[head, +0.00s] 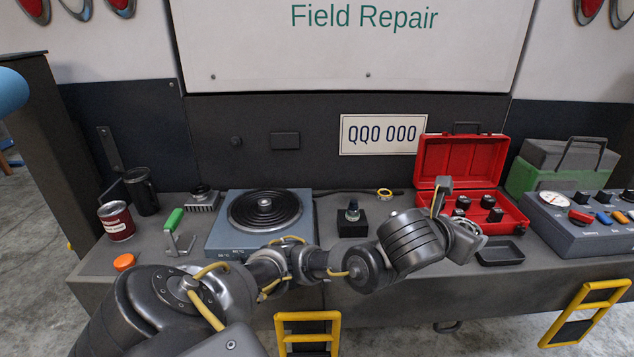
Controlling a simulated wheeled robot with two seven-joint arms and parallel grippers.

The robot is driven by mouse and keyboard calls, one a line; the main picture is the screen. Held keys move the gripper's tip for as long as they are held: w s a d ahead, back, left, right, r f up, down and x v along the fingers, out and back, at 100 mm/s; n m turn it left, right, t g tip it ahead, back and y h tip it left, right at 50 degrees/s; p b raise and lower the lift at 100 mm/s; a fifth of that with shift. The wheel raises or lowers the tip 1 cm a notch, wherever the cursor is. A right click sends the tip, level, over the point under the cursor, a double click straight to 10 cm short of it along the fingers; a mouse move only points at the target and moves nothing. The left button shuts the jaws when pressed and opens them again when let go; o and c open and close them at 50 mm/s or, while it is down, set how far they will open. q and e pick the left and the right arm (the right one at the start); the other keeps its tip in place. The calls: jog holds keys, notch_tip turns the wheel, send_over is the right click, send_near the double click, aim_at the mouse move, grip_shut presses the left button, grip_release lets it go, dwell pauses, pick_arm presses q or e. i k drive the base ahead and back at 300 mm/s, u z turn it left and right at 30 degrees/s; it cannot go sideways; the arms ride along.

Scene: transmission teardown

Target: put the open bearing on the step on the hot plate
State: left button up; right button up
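The hot plate (224,236) is a blue-grey box with a dark round top, left of centre on the step (175,262). A small stepped metal hub (264,203) shows at the middle of its top. A small yellowish ring (384,194), which looks like the open bearing, lies at the back of the step, left of the red case. My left gripper (464,213) is right of and nearer than this ring, in front of the red case. Its fingers look spread, with nothing visible between them. My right gripper is not in view.
The open red case (462,158) holds several dark parts. A black block with a small fitting (352,218), a dark tray (499,253) and a control box (560,238) stand on the step. A green-handled tool (174,221), can (116,222) and mug (142,192) stand at left.

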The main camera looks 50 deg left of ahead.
aim_at(265, 200)
jog(key=z, duration=0.95)
jog(key=i, duration=1.55)
jog(key=u, duration=3.4)
jog(key=i, duration=0.5)
